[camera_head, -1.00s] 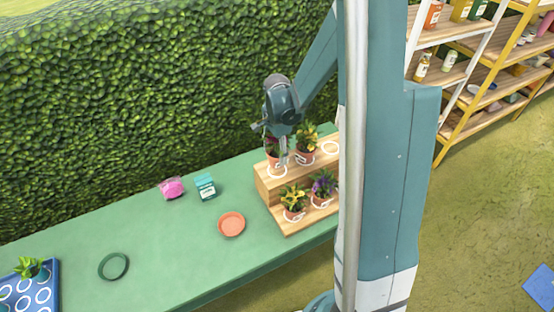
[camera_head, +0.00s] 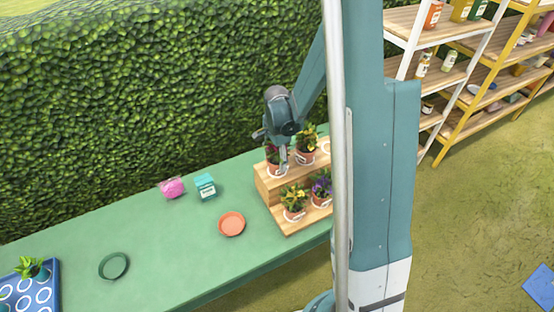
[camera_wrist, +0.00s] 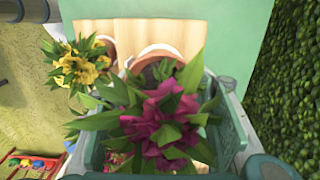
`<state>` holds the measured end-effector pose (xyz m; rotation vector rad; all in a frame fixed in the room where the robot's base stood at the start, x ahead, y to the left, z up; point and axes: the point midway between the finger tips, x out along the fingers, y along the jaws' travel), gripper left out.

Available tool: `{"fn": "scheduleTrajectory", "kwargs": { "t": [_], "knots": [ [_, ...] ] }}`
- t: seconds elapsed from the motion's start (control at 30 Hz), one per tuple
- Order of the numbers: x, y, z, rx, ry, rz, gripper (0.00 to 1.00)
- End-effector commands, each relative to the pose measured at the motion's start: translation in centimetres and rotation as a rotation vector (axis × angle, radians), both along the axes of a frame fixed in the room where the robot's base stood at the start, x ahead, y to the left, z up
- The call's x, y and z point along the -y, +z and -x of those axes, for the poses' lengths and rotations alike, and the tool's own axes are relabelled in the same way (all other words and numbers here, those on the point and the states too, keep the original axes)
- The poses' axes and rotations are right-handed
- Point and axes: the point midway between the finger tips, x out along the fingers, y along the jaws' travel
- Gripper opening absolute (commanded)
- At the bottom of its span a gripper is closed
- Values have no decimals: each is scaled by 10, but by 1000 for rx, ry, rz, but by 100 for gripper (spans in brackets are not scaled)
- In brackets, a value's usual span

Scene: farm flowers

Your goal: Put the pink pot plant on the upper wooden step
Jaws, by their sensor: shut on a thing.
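The pink pot plant (camera_wrist: 160,115) has magenta flowers, green leaves and a terracotta pot with a pale rim. It fills the middle of the wrist view, between the two green fingers of my gripper (camera_wrist: 172,85). In the head view my gripper (camera_head: 283,160) is shut on this plant, at the left end of the upper wooden step (camera_head: 264,184). The pot (camera_head: 274,171) is at the white ring there and looks upright. My fingers hide part of it, and I cannot tell whether its base touches the wood.
A yellow-flowered pot plant (camera_head: 306,143) stands close by on the upper step. Yellow (camera_head: 293,198) and purple (camera_head: 321,185) plants stand on the lower step. An orange saucer (camera_head: 231,224), teal box (camera_head: 205,186) and pink item (camera_head: 172,187) lie left. The hedge (camera_head: 150,110) rises behind.

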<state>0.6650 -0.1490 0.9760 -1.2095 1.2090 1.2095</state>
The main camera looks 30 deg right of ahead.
Motion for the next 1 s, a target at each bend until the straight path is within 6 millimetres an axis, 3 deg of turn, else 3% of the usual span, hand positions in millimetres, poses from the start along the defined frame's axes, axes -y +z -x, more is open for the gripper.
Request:
{"fn": "scheduleTrajectory", "kwargs": {
  "t": [0.27, 0.3, 0.4, 1.0],
  "knots": [
    [0, -4, 0, 0, 0, 0, 32],
    [0, -3, 0, 0, 0, 0, 55],
    [0, -3, 0, 0, 0, 0, 66],
    [0, 4, 0, 0, 0, 0, 66]
  ]
}}
